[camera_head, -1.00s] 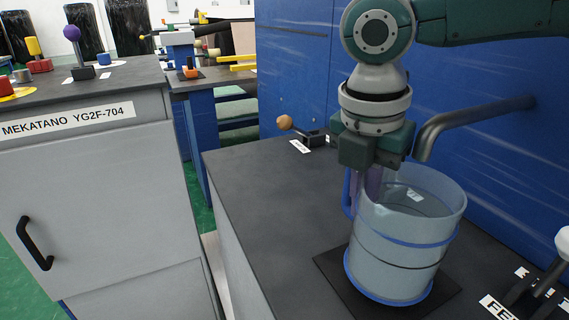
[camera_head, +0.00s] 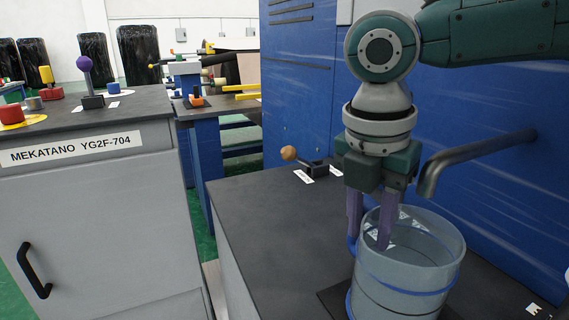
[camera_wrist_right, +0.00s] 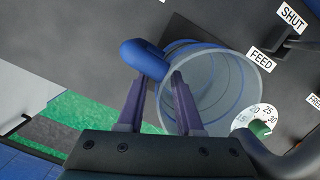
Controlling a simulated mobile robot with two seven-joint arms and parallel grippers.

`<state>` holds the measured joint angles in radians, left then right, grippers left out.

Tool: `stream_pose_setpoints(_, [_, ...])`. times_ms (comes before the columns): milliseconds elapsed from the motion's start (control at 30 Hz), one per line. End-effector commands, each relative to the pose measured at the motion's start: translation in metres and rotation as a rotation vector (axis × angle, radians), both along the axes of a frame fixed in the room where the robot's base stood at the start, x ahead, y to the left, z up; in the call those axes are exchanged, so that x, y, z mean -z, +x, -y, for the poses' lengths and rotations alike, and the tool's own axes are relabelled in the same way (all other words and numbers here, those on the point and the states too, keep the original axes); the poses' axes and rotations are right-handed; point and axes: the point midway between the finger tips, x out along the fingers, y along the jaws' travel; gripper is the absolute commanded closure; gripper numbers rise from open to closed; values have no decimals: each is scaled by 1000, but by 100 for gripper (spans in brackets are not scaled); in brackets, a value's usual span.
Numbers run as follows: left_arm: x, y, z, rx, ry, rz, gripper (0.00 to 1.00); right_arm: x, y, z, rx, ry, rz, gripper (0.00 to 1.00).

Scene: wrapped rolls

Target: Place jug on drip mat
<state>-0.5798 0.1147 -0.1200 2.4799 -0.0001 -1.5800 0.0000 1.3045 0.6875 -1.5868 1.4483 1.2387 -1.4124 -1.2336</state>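The jug (camera_head: 405,285) is a clear, open-topped vessel with blue bands and a blue handle (camera_wrist_right: 145,58). It stands upright on the dark drip mat (camera_head: 333,303), under the grey spout (camera_head: 470,155). Its base is cut off by the lower edge of the head view. My right gripper (camera_head: 368,240) points down at the jug's handle side, its two purple fingers apart. In the right wrist view the open fingers (camera_wrist_right: 158,78) lie either side of the handle's line; whether they touch it I cannot tell. My left gripper is in neither view.
A lever with a wooden ball (camera_head: 289,153) stands behind on the dark counter (camera_head: 265,235). The wrist view shows FEED (camera_wrist_right: 261,59) and SHUT (camera_wrist_right: 291,17) labels and a dial (camera_wrist_right: 258,122) beyond the jug. The counter left of the jug is clear.

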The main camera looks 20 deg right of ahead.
Motion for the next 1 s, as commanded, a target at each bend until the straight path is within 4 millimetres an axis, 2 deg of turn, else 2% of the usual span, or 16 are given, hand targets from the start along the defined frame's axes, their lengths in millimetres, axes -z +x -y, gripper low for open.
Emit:
stream_pose_setpoints(100, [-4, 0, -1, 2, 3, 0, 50, -30, -1, -4, -1, 2, 4, 65])
stream_pose_setpoints(300, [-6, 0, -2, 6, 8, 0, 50, -75, -4, -10, 0, 2, 5, 65])
stream_pose_setpoints(433, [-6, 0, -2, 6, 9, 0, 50, -95, -6, -13, 1, 1, 3, 65])
stream_pose_setpoints(567, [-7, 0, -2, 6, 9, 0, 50, -104, -7, -16, 0, 2, 1, 65])
stream_pose_setpoints(667, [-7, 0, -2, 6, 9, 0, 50, -95, -12, -27, -4, 15, 0, 65])
stream_pose_setpoints(767, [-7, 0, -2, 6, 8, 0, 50, -69, -24, -55, 2, 60, 8, 65])
stream_pose_setpoints(900, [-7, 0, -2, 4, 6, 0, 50, -28, -53, -112, 83, 206, 39, 65])
stream_pose_setpoints(1000, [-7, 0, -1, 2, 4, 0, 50, -9, -76, -147, 219, 341, 59, 65])
